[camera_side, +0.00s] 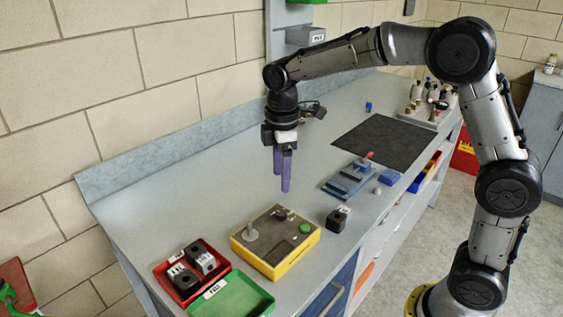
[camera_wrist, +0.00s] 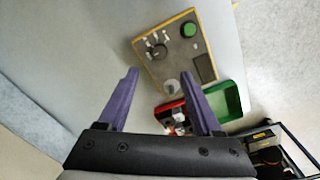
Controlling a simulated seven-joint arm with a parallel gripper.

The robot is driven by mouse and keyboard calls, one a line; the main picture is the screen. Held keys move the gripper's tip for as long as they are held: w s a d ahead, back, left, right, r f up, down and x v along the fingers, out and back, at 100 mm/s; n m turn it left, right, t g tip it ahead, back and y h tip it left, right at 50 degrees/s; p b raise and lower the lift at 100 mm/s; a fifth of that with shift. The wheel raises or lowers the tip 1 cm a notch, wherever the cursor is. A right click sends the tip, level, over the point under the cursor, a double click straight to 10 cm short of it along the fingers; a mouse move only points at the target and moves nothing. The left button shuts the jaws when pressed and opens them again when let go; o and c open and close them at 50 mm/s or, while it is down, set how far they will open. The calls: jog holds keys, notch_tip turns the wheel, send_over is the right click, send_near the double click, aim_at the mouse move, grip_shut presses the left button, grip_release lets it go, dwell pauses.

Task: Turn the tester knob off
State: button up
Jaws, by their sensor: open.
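The tester (camera_side: 262,262) is a yellow box with a grey top on the bench; it also shows in the wrist view (camera_wrist: 205,45). A dark knob (camera_side: 281,214) sits near its back edge and shows in the wrist view (camera_wrist: 158,51); its exact setting is too small to read. A green button (camera_side: 305,228) and a light grey round post (camera_side: 250,234) are on the same top. My gripper (camera_side: 282,184), with purple fingers, is open and empty above the bench, behind the tester and apart from the knob. Its fingers show in the wrist view (camera_wrist: 161,75).
A red tray (camera_side: 212,273) with black blocks and a green tray (camera_side: 262,305) lie left of the tester. A black block (camera_side: 337,220) stands right of it. A blue fixture (camera_side: 348,180) and a dark mat (camera_side: 385,142) lie farther back.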

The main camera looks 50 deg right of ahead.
jog(key=shift+r, duration=1.45)
jog(key=s+d+r+m+t, duration=0.1)
jog(key=s+r+t, duration=0.1)
jog(key=s+r, duration=0.4)
jog(key=s+d+r+m+t, duration=0.1)
jog(key=s+r+m+t, duration=0.15)
jog(key=s, duration=0.55)
jog(key=s+f+m, duration=0.7)
jog(key=s+m, duration=0.1)
jog(key=s, duration=0.3)
jog(key=shift+s+d+f+t, duration=0.15)
jog(key=shift+s+d+t, duration=0.1)
jog(key=shift+t, duration=0.1)
